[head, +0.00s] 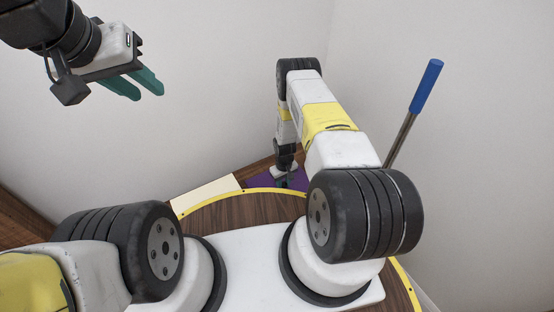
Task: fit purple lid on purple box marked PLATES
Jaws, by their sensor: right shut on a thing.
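A flat purple surface (262,181), which looks like the purple lid, shows low in the corner beyond my base. My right gripper (284,183) reaches down to it and is shut on it; the fingertips are small and partly hidden. I cannot tell whether the purple box is beneath it, and no PLATES marking is readable. My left gripper (149,94) is raised at the upper left, far from the purple surface. Its two teal fingers are apart with nothing between them.
A cream flat-topped thing (207,194) lies just left of the purple surface. A metal pole with a blue grip (427,88) stands tilted at the right. White walls (220,80) meet in a corner behind. Brown wood (20,218) edges the left.

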